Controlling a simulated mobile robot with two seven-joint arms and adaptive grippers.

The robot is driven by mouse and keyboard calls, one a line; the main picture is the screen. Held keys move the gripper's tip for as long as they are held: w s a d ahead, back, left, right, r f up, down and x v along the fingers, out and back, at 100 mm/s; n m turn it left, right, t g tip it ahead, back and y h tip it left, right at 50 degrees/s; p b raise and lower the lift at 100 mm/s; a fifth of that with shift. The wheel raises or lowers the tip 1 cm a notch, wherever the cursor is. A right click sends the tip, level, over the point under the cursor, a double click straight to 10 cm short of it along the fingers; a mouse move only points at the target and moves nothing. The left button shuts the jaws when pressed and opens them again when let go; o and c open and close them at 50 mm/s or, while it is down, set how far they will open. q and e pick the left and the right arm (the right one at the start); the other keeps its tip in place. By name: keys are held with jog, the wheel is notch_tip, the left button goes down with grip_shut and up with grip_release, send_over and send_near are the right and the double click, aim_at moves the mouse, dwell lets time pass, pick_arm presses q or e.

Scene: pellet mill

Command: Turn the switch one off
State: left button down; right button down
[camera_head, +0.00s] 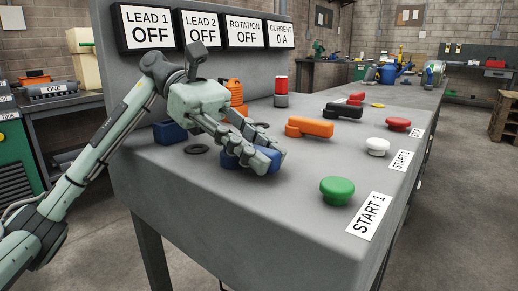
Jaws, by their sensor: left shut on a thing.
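A blue switch handle (232,161) lies on the grey console top, largely hidden under my left gripper (268,159). My left gripper reaches in from the left and is shut on this handle. No label on it is visible, so I cannot tell whether it is switch one. Above it, the display LEAD 1 (147,28) reads OFF. The displays LEAD 2 (199,29) and ROTATION (243,32) also read OFF, and CURRENT (281,36) reads 0 A. My right gripper is not in view.
Orange (309,128) and black (344,111) handles sit farther along the console. Green (337,189), white (378,146) and red (397,124) buttons line its right side by START labels. A blue block (168,132) stands left of my gripper.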

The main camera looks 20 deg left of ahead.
aim_at(258, 148)
pick_arm(q)
jog(key=c, duration=1.4)
grip_release()
jog(key=shift+o, duration=0.2)
notch_tip(258, 148, up, 10)
jog(key=shift+r, duration=0.1)
jog(key=shift+s, duration=0.1)
